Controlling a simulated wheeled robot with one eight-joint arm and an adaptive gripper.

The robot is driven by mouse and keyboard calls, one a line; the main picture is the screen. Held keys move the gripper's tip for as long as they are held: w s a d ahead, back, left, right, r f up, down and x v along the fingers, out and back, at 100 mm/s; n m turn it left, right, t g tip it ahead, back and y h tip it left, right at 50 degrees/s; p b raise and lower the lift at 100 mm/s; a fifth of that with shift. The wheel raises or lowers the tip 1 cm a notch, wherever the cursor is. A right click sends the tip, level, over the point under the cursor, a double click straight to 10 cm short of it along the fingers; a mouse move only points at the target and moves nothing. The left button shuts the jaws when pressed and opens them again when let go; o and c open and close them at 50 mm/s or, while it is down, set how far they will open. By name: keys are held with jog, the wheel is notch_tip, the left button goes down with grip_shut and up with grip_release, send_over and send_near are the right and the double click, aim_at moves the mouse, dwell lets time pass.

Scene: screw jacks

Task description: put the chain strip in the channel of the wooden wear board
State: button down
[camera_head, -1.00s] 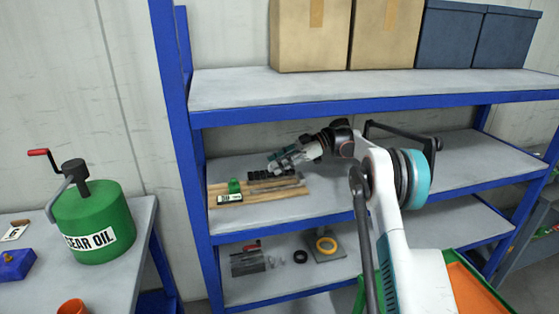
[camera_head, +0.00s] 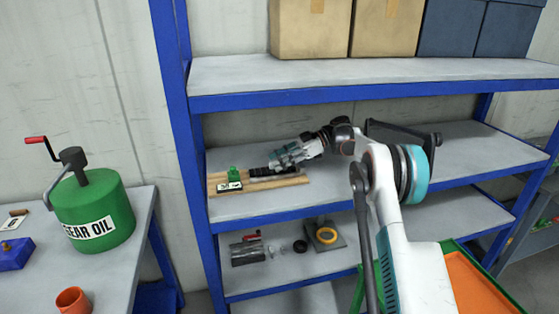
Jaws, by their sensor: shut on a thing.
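The wooden wear board (camera_head: 290,182) lies on the middle shelf of the blue rack, toward its left end. The dark chain strip (camera_head: 259,172) lies along the back part of the board, left of my gripper (camera_head: 274,165). My gripper is shut on the chain strip's right part, and its fingers partly hide it. A small green block (camera_head: 234,174) and a black-and-white label (camera_head: 230,187) sit on the board's left part. I cannot tell at this size whether the strip rests in the channel or just above it.
Cardboard boxes (camera_head: 310,28) stand on the upper shelf. A blue post (camera_head: 180,130) stands left of the board.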

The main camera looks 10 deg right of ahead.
jog(key=shift+f, duration=0.3)
jog(key=c, duration=1.1)
grip_release()
jog(key=v, duration=1.2)
jog(key=shift+f, duration=0.1)
